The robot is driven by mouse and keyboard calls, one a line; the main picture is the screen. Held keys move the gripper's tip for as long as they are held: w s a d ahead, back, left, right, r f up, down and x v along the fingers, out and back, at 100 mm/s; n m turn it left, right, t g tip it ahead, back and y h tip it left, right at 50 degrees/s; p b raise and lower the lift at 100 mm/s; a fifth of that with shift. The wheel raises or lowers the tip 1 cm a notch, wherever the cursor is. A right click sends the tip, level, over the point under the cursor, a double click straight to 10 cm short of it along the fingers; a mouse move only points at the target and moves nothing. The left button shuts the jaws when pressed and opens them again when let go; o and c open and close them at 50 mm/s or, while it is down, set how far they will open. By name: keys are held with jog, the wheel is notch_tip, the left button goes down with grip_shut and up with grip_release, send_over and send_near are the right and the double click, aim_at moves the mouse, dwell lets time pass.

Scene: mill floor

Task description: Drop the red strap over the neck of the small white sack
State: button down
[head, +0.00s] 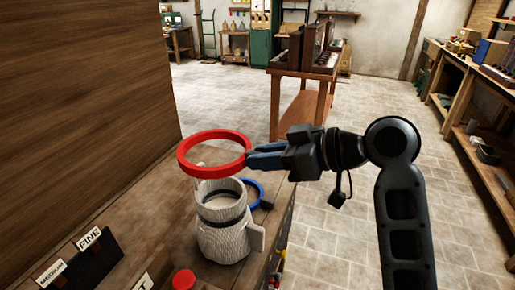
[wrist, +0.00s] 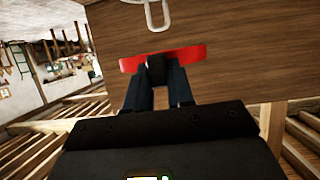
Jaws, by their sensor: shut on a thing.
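My gripper (head: 252,158) is shut on the red strap (head: 190,168), a stiff ring held roughly level in the air. In the head view the strap shows above the small white sack (head: 222,238), its far side slightly beyond the sack's neck. The sack stands upright on the wooden bench, with a dark band around its neck and a tag on its right side. The strap appears apart from the sack. In the wrist view the red strap (wrist: 190,54) shows edge-on between my fingertips (wrist: 157,72).
A blue ring (head: 258,190) lies on the bench behind the sack. A red object (head: 184,279) is in front of it. A dark holder (head: 88,262) with FINE and MEDIUM labels is at left. A wooden wall (head: 80,90) bounds the left side; open tiled floor is at right.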

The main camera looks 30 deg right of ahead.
jog(key=shift+f+b, duration=1.6)
jog(key=shift+f, duration=0.25)
jog(key=shift+f, duration=0.2)
dwell(0.8)
jog(key=shift+f+b, duration=4.25)
jog(key=shift+f, duration=1.75)
jog(key=c, duration=0.9)
grip_release()
